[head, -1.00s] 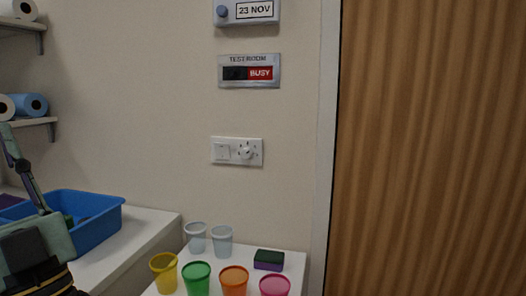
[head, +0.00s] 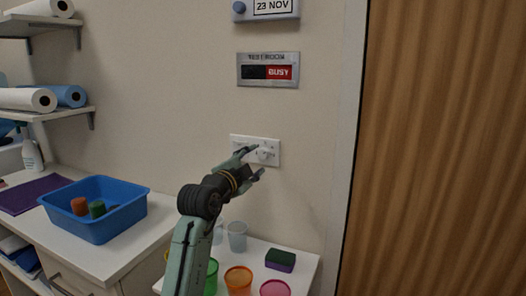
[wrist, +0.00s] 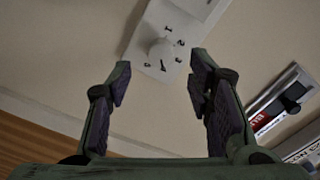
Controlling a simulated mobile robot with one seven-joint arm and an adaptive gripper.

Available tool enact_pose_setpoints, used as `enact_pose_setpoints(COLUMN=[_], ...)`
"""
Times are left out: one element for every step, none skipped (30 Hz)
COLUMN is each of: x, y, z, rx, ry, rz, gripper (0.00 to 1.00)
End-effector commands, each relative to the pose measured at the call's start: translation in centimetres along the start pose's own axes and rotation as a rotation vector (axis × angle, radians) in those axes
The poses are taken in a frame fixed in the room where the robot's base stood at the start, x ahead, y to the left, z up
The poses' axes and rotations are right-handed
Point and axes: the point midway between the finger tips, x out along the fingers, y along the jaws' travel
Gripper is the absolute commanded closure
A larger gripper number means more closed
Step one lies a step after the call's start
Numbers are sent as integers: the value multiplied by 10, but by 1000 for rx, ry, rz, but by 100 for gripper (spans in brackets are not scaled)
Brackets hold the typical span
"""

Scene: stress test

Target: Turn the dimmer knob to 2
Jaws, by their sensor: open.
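The dimmer knob (wrist: 160,49) is a round white knob on a white wall plate (head: 272,143), with small dark numbers printed around it. The number 2 (wrist: 181,43) lies to the right of the knob in the wrist view. I cannot tell which number the knob points at. My gripper (head: 257,162) is in front of the plate, also seen in the wrist view (wrist: 160,74). Its fingers are open, one on each side of the knob's line, empty and short of the knob. In the head view my gripper hides part of the plate.
A table with coloured cups (head: 238,279) and a sponge (head: 280,260) stands below the plate. A blue bin (head: 92,229) sits on the counter at left. A BUSY sign (head: 268,70) hangs above the plate, and a wooden door (head: 445,150) is at right.

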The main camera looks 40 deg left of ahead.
Motion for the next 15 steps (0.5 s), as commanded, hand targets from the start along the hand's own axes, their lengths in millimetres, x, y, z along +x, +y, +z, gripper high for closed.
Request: enact_pose_setpoints(x=[11,16,23,27,32,37,40,43,46,48,49,51,52,52,52], y=[-4,-3,-4,-3,-4,-3,-3,-3,-2,-2,-2,-1,-1,-1,-1], z=[-2,-2,-3,-2,-2,-2,-2,-2,-1,-1,-1,-1,-1,0,0], rx=[-1,-2,-2,-1,-1,-1,0,-1,-1,-1,-1,-1,-1,-1,-1], ry=[0,0,0,-1,0,0,0,0,0,0,0,0,0,0,0], rz=[2,2,1,1,0,0,0,-1,-1,-2,-2,-2,-2,-2,-3], gripper=[53,53,53,53,53,53,53,53,53,53,53,53,53,53,53])
